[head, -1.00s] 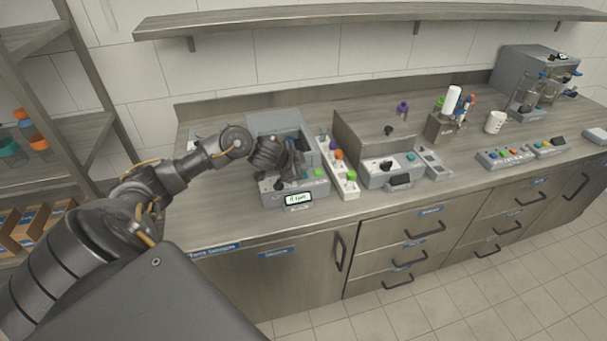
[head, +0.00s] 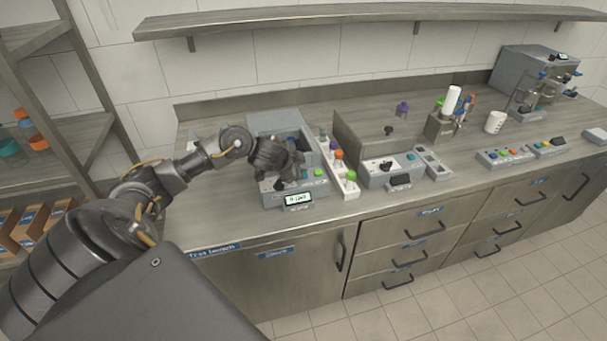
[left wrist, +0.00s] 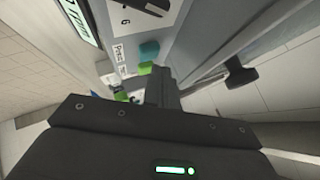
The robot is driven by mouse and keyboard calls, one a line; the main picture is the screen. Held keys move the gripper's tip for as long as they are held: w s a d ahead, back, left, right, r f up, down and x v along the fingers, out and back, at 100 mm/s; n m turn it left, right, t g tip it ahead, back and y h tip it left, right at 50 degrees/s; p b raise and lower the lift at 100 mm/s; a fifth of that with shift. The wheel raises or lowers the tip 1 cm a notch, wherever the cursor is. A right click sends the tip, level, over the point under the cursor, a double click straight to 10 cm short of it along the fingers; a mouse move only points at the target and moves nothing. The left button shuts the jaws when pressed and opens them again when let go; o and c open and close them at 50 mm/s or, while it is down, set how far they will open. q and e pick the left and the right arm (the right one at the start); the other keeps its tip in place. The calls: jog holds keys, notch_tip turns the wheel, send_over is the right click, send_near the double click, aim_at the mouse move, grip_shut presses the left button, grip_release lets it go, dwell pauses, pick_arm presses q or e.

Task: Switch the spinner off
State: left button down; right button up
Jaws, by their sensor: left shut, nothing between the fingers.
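The spinner is a grey bench device (head: 268,123) with a front panel and a small lit display (head: 298,199). A green control (head: 319,172) sits at the panel's right side. My left gripper (head: 297,164) is shut and empty over the panel, and hides part of it. In the left wrist view the shut fingers (left wrist: 163,85) point at the panel, close to a teal rocker (left wrist: 149,50) and a green control (left wrist: 145,68). Whether they touch is unclear. Part of the display (left wrist: 80,18) shows there. My right gripper is not in view.
A white strip with coloured knobs (head: 351,191) stands right beside the spinner. A second grey device (head: 385,172) is further right. A wall shelf (head: 350,20) runs above. The counter is clear to the left of the spinner.

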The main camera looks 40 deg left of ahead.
pick_arm(q)
jog(key=shift+f, duration=0.15)
jog(key=shift+f, duration=0.55)
dwell(0.6)
jog(key=shift+r, duration=0.1)
jog(key=shift+r+p, duration=0.6)
jog(key=shift+p, duration=0.05)
notch_tip(320, 180, up, 6)
jog(key=p, duration=0.7)
